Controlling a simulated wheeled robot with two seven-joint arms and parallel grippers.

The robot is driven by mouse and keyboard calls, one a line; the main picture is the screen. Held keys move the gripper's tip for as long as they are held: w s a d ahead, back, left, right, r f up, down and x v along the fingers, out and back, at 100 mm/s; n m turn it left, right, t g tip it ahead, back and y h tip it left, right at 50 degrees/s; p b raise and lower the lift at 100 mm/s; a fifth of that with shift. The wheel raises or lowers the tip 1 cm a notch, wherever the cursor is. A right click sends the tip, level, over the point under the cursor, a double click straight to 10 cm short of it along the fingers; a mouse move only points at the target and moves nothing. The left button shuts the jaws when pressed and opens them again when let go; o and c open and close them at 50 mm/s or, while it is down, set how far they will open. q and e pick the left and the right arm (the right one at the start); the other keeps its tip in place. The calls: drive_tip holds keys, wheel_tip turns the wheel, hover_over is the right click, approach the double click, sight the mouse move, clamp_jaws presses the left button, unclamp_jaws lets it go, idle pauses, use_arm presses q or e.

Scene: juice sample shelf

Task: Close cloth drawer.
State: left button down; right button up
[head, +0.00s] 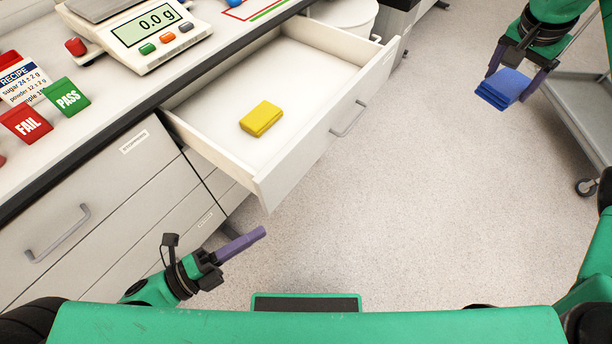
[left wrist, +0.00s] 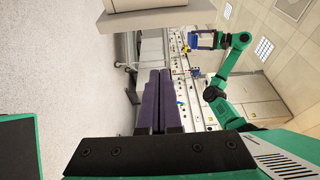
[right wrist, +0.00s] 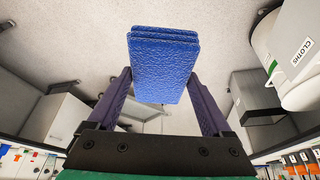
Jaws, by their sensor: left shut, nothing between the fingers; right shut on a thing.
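The cloth drawer (head: 330,128) stands pulled open from the counter, with a bar handle (head: 348,119) on its front. A folded yellow cloth (head: 261,118) lies inside it. My left gripper (head: 242,244) is shut and empty, below and in front of the drawer's near corner, apart from it. Its purple fingers (left wrist: 157,100) lie together in the left wrist view. My right gripper (head: 518,72) is shut on a folded blue cloth (head: 503,88), held in the air well to the right of the drawer. The blue cloth (right wrist: 163,65) sits between its fingertips in the right wrist view.
The counter holds a scale (head: 140,30) reading 0.0 g, a red FAIL block (head: 27,123) and a green PASS block (head: 66,97). A grey cart (head: 580,110) stands at right. The floor between is clear.

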drive_tip(key=shift+d+r, duration=0.1)
drive_tip(key=shift+r, duration=0.1)
use_arm(q)
drive_tip(key=w, duration=0.2)
drive_tip(key=w+d, duration=0.1)
drive_tip(key=w, duration=0.2)
drive_tip(key=shift+w, duration=0.15)
drive_tip(key=shift+d, duration=0.1)
